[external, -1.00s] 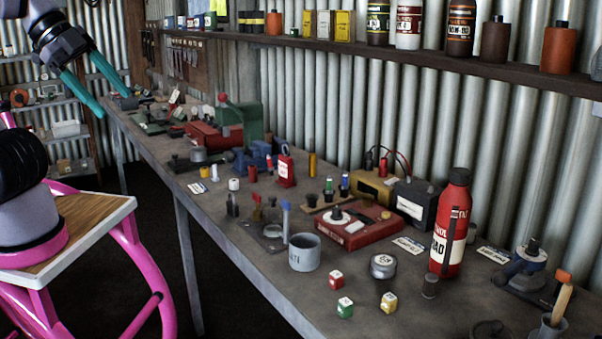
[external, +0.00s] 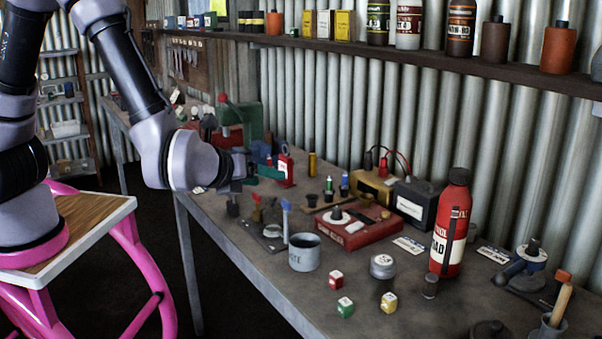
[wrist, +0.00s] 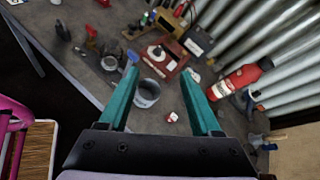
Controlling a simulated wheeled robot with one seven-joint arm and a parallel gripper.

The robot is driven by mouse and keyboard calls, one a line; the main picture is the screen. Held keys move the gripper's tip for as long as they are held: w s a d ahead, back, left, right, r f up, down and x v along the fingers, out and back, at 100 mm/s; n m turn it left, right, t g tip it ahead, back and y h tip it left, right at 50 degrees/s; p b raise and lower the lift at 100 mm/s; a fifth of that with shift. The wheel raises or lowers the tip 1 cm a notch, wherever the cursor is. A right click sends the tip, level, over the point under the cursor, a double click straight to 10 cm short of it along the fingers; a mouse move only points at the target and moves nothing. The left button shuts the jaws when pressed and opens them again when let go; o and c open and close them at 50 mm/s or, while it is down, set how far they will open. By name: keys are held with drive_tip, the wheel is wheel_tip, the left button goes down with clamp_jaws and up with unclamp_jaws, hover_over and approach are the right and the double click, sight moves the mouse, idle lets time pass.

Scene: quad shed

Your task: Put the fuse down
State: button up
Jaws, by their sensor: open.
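My gripper (external: 254,180) has teal fingers, spread apart. It is above the bench, left of the red box with the white dial (external: 356,237). In the wrist view, nothing is held between the fingertips (wrist: 159,73); the red box (wrist: 167,60) and the grey mug (wrist: 147,95) show below, between the fingers. I cannot tell for certain which small part is the fuse. A thin yellow-brown cylinder (external: 312,165) stands upright behind my gripper, apart from it. A small white piece lies on the red box. My arm hides some small things on the bench.
The bench (external: 255,285) is crowded. The grey mug (external: 305,252), a red die (external: 336,280), a green die (external: 345,307) and a yellow die (external: 389,302) stand near the front. A tall red bottle (external: 454,225) stands to the right. The corrugated wall and shelf (external: 350,46) bound the back.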

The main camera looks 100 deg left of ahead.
drive_tip(key=w+d+f+m+t, duration=0.2)
drive_tip(key=w+f+m, duration=0.25)
drive_tip(key=f, duration=0.35)
drive_tip(key=m+t+h, duration=0.2)
drive_tip(key=m+t, duration=0.1)
drive_tip(key=m, duration=0.1)
approach(332, 277)
drive_tip(key=shift+w+r, duration=0.1)
drive_tip(key=shift+w, duration=0.2)
drive_tip(key=shift+w+f+m, duration=0.2)
drive_tip(key=shift+f+m, duration=0.05)
drive_tip(key=shift+f, duration=0.05)
drive_tip(key=x, duration=0.4)
drive_tip(key=shift+w+a+f, duration=0.2)
drive_tip(key=shift+a, duration=0.05)
drive_tip(key=x, duration=0.5)
drive_tip(key=shift+w+a, duration=0.1)
drive_tip(key=shift+a, duration=0.35)
clamp_jaws()
